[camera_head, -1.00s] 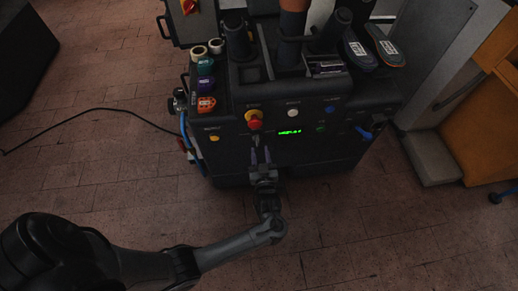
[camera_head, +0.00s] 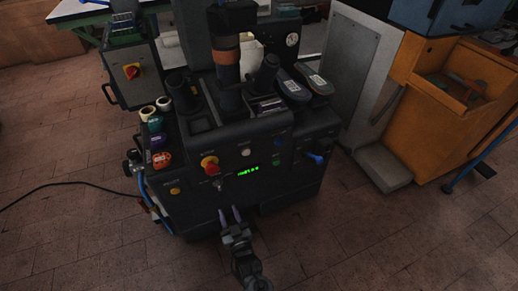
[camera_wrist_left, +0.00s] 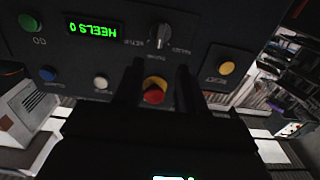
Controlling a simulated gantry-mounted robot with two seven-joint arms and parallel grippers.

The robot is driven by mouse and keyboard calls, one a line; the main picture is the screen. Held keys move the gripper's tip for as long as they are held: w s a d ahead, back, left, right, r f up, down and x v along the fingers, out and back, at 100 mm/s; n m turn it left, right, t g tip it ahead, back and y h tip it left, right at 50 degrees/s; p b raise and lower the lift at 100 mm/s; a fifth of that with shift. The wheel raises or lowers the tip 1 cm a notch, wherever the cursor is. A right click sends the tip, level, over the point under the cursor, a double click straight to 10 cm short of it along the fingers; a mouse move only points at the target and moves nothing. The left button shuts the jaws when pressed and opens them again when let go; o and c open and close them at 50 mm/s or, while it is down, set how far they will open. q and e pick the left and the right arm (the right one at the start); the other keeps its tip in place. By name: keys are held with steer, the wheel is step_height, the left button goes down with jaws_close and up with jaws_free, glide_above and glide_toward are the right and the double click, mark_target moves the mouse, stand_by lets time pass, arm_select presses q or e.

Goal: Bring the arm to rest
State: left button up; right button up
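The heel press (camera_head: 235,184) is a dark machine with a front control panel. My left gripper (camera_head: 230,211) is in front of its lower front, below the panel's controls, with two fingers apart and nothing between them. In the left wrist view, the open fingers (camera_wrist_left: 156,88) show dark, with the red-and-yellow button (camera_wrist_left: 154,92) seen in the gap beyond them. I see no contact with the panel. The green display (camera_wrist_left: 93,28) reads HEELS 0, upside down in that view. My right gripper is not in view.
Rolls and coloured items (camera_head: 156,140) lie on the press's left ledge. Two shoe soles (camera_head: 294,85) lie on its right top. A grey cabinet (camera_head: 351,75) and an orange bench (camera_head: 460,100) stand to the right. The brick floor (camera_head: 90,245) at the left front is clear except for a cable.

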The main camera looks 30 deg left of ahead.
arm_select(q)
steer(key=s+a+r+m+g+h+p, duration=0.1)
steer(key=s+a+r+h+p, duration=0.3)
steer(key=r+p, duration=0.55)
steer(key=s+a+r+m+h+p, duration=0.1)
steer(key=s+r+p, duration=0.6)
steer(key=p, duration=0.5)
steer(key=s+d+r+m+g+h+p, duration=0.1)
steer(key=d+r+m+h+p, duration=0.1)
steer(key=d+r+h+p, duration=0.3)
steer(key=s+d+r+m+g+h+p, duration=0.1)
steer(key=r+p, duration=0.1)
steer(key=r, duration=0.4)
steer(key=s+d+r+m+g+h+p, duration=0.3)
steer(key=s+d+r+m+g, duration=0.3)
steer(key=s+r, duration=0.3)
step_height(320, 180, up, 36)
steer(key=p, duration=3.5)
steer(key=shift+f+m+t, duration=0.25)
steer(key=shift+m+t, duration=0.15)
steer(key=shift+w, duration=0.1)
